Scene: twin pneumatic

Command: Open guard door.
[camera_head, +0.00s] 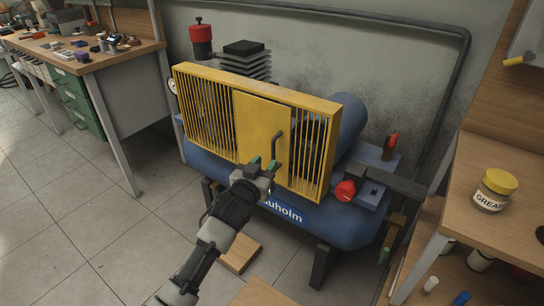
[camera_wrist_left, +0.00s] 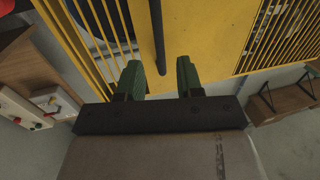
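The yellow guard (camera_head: 320,140) with barred sides stands in front of the blue compressor. Its plain yellow door panel (camera_head: 255,125) looks closed, flush with the frame. A dark vertical handle (camera_head: 276,147) sits near the panel's right edge. My left gripper (camera_head: 263,163) is at the handle's lower end. In the left wrist view, the green fingers of this gripper (camera_wrist_left: 160,70) are apart, and the handle (camera_wrist_left: 158,40) runs down toward the gap between them. I cannot tell whether the handle's lower end is between the fingertips. My right gripper is out of view.
The blue compressor tank (camera_head: 330,225) carries a red knob (camera_head: 345,190) at its right. A wooden bench (camera_head: 500,225) with a grease jar (camera_head: 494,190) stands at the right. A workbench with green drawers (camera_head: 75,105) stands at the left. The tiled floor at left is clear.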

